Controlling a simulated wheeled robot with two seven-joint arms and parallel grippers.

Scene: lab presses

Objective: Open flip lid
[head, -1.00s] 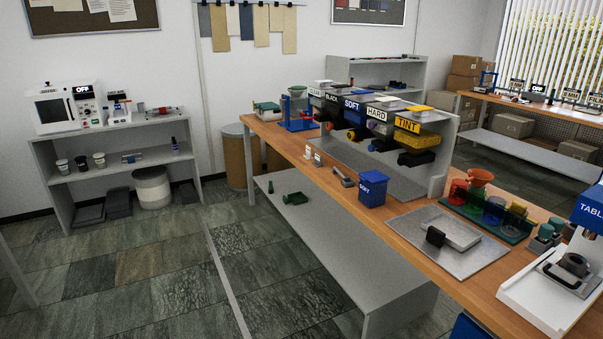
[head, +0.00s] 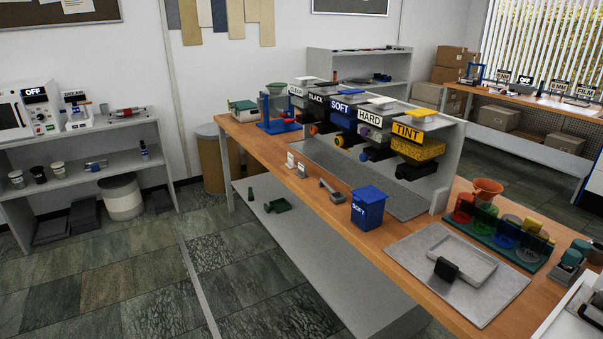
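Several labelled dispensers stand in a row on the wooden bench in the head view: CLEAR (head: 295,90), BLACK (head: 316,98), SOFT (head: 340,109), HARD (head: 369,117) and TINT (head: 407,132). White or yellow flat lids, such as the yellow lid (head: 425,112) above TINT, lie on top and look shut. A blue bin marked SOFT (head: 368,208) stands on the bench in front of them, its top looking closed. Which flip lid the task means I cannot tell. Neither of my grippers is in view.
A metal tray (head: 400,245) with a grey dish and black block lies at right. Coloured cups (head: 485,222) and an orange funnel (head: 487,188) stand behind it. A shelf (head: 75,160) with an oven is at left. Floor in front of the bench is clear.

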